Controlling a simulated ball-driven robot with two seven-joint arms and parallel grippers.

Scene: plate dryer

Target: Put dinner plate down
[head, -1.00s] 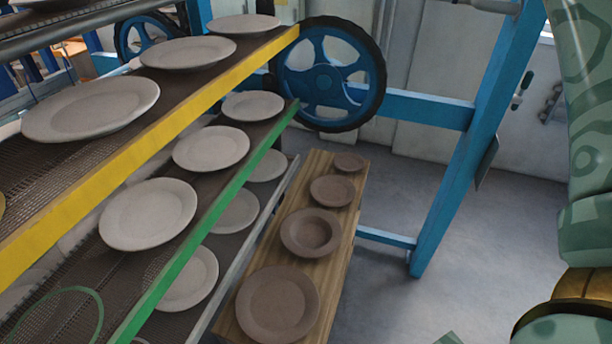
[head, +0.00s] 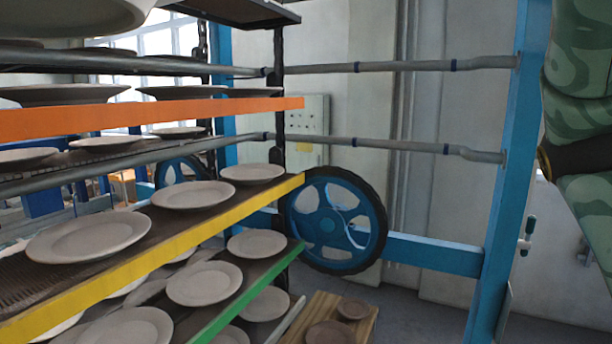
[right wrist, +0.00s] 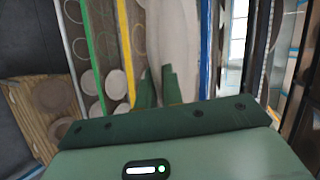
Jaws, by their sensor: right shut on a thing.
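In the right wrist view my right gripper (right wrist: 160,88) has its green fingers shut on a pale grey plate (right wrist: 174,38), likely the dinner plate. The plate appears steeply foreshortened, and its far part is cut off by the top of the picture. The plate dryer shows in the head view with an orange-edged shelf (head: 150,117), a yellow-edged shelf (head: 170,248) and a green-edged shelf (head: 245,305), all bearing pale plates. In the head view my right arm shows at the right edge, but its gripper is out of frame. My left gripper is in neither view.
A wooden board (head: 365,326) with brown dishes lies low beside the rack. A blue spoked wheel (head: 334,220), a blue upright post (head: 508,180) and grey horizontal pipes (head: 400,66) stand behind. The yellow shelf carries several plates, such as one at front (head: 88,236).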

